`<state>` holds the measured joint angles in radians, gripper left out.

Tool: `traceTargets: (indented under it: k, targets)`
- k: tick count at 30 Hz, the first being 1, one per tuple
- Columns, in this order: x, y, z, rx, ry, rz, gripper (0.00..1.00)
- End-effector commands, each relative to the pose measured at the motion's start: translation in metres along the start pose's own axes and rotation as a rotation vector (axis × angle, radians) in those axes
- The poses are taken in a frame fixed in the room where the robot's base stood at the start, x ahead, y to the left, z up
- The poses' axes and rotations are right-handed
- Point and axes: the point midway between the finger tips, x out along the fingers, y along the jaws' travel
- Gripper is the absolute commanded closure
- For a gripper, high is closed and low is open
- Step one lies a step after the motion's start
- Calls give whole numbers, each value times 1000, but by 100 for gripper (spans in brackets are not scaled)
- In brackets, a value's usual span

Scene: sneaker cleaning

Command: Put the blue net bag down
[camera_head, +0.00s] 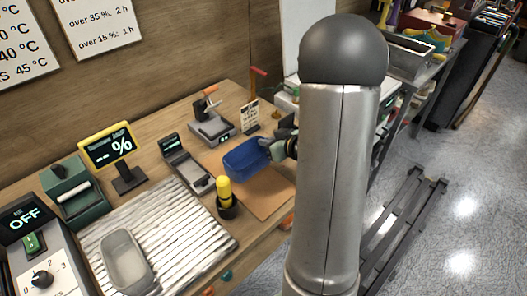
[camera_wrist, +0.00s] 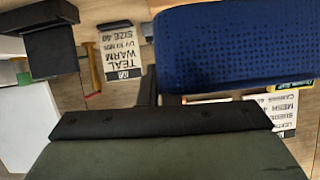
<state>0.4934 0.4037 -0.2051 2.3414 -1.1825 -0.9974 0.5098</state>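The blue net bag (camera_head: 246,158) is in the middle of the head view, over the brown mat (camera_head: 268,196) on the bench. I cannot tell whether its underside touches the mat. My gripper (camera_head: 279,149) is at its right end and appears shut on it; my arm partly hides the gripper. In the wrist view the perforated blue bag (camera_wrist: 235,45) fills the upper right, just beyond the dark gripper body. The contact between the fingers and the bag does not show clearly there.
A yellow-topped bottle in a dark holder (camera_head: 226,200) stands left of the mat. A grey device (camera_head: 186,165) and a press-like tool (camera_head: 212,124) stand behind. A ribbed white mat (camera_head: 185,245) with a grey tray (camera_head: 124,262) lies left. A label card (camera_wrist: 116,52) stands near the bag.

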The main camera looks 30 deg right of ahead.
Motion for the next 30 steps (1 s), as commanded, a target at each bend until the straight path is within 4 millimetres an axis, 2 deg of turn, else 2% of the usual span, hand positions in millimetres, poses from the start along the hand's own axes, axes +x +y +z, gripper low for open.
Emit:
traceTargets:
  k: [7,12,26,29,30]
  targets:
    - [23,1,10,1,0,-3,100]
    - [33,3,32,2,0,-1,100]
    - [36,4,40,-2,2,0,100]
    - [36,4,39,-2,2,0,75]
    - [36,3,39,-2,1,0,75]
